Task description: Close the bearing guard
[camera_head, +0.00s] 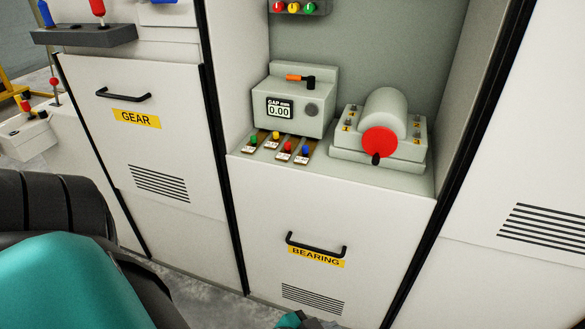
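The bearing guard (265,225) is a white panel with a black bar handle (316,246) and a yellow BEARING label (316,258). It stands low in the middle of the head view, with the bay above its top edge open to view. A teal and black arm part of mine fills the lower left. A small teal and grey part of mine shows at the bottom edge, below the guard's vent slots. No gripper fingers are visible, and nothing of mine is seen touching the handle.
In the open bay stand a gap gauge (295,105) reading 0.00, several coloured tabs, and a grey cylinder unit (385,115) with a red disc. The gear guard (130,125), at left, reaches higher. A white vented panel (530,150) is at right.

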